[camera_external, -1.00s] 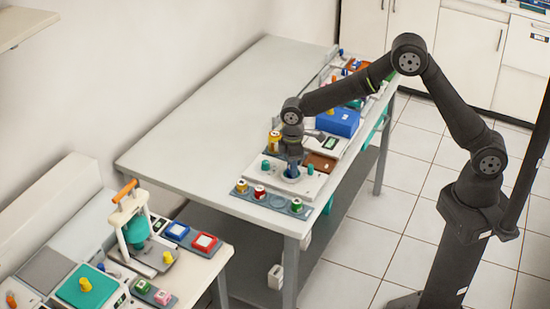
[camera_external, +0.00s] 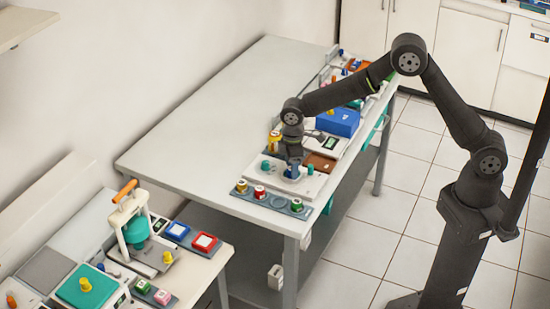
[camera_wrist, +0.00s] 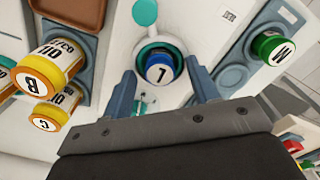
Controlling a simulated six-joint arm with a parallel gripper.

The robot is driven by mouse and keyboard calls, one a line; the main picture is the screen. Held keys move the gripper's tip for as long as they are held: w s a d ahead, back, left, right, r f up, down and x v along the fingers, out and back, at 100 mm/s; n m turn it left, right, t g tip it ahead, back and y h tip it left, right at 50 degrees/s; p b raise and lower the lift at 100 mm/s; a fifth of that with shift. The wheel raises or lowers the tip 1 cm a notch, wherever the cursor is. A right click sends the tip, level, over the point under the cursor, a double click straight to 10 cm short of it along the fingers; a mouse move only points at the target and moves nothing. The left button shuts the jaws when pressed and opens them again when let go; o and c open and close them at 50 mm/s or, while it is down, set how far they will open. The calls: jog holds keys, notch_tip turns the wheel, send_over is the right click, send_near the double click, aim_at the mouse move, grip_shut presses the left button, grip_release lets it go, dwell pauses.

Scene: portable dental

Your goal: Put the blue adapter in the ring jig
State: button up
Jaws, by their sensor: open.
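The blue adapter (camera_wrist: 159,73), with a dark marked top, sits upright within the teal ring of the ring jig (camera_wrist: 172,45) in the wrist view. My gripper (camera_wrist: 160,76) is open, with one finger on either side of the adapter and gaps visible between. In the external view my gripper (camera_external: 292,168) points down over the white jig plate (camera_external: 311,184), low at the blue adapter. The adapter's lower part is hidden, so I cannot tell how deep it sits.
A green-ringed container (camera_wrist: 272,47) stands to the right in the wrist view. Yellow-orange labelled containers (camera_wrist: 50,68) and a brown tray (camera_wrist: 75,10) are on the left. A blue box (camera_external: 337,122) stands behind the jig. The table's left part is clear.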

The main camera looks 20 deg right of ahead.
jog(key=shift+r, duration=0.1)
notch_tip(320, 180, up, 17)
jog(key=shift+r, duration=0.15)
dwell(0.4)
notch_tip(320, 180, down, 18)
jog(key=shift+r, duration=0.35)
dwell(0.3)
